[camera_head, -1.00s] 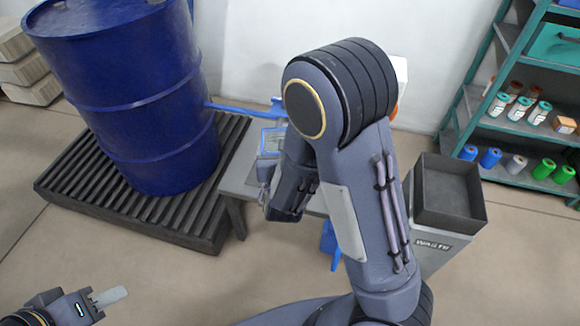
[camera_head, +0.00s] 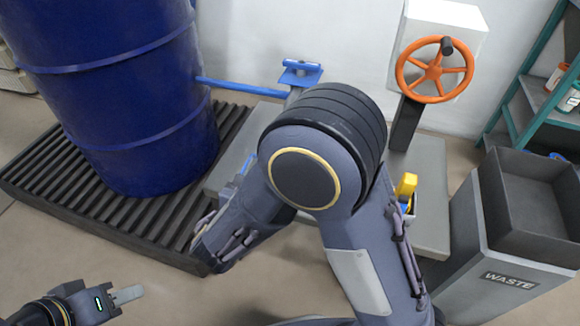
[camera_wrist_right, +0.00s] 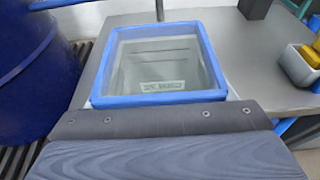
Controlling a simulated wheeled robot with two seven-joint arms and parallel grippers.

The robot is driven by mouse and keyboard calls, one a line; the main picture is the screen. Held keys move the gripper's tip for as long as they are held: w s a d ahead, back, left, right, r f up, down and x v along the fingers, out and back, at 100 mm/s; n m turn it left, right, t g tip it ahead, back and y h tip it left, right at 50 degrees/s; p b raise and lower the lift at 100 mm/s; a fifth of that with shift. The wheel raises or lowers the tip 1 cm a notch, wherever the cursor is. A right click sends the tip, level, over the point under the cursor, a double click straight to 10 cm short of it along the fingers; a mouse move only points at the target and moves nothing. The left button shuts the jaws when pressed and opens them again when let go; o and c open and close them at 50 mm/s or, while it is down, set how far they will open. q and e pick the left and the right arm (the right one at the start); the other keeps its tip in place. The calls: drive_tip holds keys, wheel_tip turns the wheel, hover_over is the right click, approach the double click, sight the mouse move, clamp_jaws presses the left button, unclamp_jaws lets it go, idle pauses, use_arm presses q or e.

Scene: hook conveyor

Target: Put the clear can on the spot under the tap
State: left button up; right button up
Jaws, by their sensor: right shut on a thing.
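The clear can (camera_wrist_right: 152,98), square with a blue rim, stands upright in the right wrist view, its open top toward the camera. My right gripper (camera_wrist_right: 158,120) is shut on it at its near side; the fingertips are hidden. In the head view my right arm hides the gripper and most of the can. The tap (camera_head: 302,72), with a blue handle, is at the end of a blue pipe (camera_head: 245,88) from the drum. The spot under the tap is hidden. My left gripper (camera_head: 126,294) is at lower left, away from the can; its opening is unclear.
The blue drum (camera_head: 115,95) stands on a ribbed dark platform (camera_head: 45,190). A grey table (camera_head: 430,185) holds an orange valve wheel (camera_head: 435,70) and a small bin with yellow items (camera_head: 406,187). A waste bin (camera_head: 510,265) and teal shelf (camera_head: 515,105) are right.

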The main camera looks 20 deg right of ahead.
drive_tip(key=r+b+x, duration=0.1)
drive_tip(key=b+x, duration=0.5)
drive_tip(key=x, duration=1.2)
drive_tip(key=shift+r, duration=0.3)
drive_tip(key=shift+w+d, duration=0.15)
drive_tip(key=shift+f, duration=0.25)
drive_tip(key=o, duration=1.1)
